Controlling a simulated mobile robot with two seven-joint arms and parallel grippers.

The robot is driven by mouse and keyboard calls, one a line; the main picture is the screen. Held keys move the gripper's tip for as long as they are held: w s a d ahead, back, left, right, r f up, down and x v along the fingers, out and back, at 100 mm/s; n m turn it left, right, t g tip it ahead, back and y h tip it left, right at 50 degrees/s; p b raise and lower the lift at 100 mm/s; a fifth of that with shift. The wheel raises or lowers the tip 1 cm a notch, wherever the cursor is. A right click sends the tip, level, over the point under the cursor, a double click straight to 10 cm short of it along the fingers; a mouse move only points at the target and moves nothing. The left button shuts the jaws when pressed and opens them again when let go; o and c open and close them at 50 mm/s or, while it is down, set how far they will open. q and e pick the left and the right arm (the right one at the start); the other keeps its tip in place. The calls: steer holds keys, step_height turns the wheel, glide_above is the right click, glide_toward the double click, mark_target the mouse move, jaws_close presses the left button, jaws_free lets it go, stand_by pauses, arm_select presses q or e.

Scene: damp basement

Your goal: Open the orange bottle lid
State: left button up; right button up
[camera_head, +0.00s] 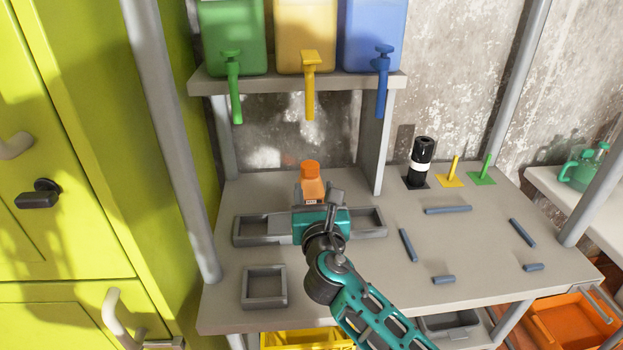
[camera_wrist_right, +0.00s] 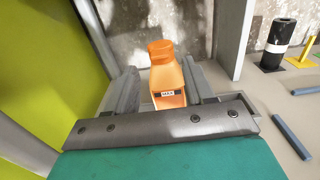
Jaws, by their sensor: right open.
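The orange bottle (camera_head: 313,186) stands upright on the grey workbench, with its orange lid (camera_head: 310,166) on top. My right gripper (camera_head: 317,198) is on the near side of the bottle, coming from the front. In the right wrist view the bottle (camera_wrist_right: 169,84) with a small label is between the two open fingers of the gripper (camera_wrist_right: 160,72). The lid (camera_wrist_right: 161,51) sits above and beyond the fingertips. A gap shows at the right finger; contact on the left side cannot be told. My left gripper is not in view.
A grey tray (camera_head: 250,231) lies under my gripper, and a square grey frame (camera_head: 264,303) is nearer. A shelf (camera_head: 290,85) with green, yellow and blue dispensers overhangs behind. Yellow cabinets stand left.

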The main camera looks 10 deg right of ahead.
mark_target(312, 177)
steer(key=shift+w+b, duration=0.35)
steer(key=shift+w, duration=2.25)
steer(key=shift+c, duration=0.2)
jaws_close()
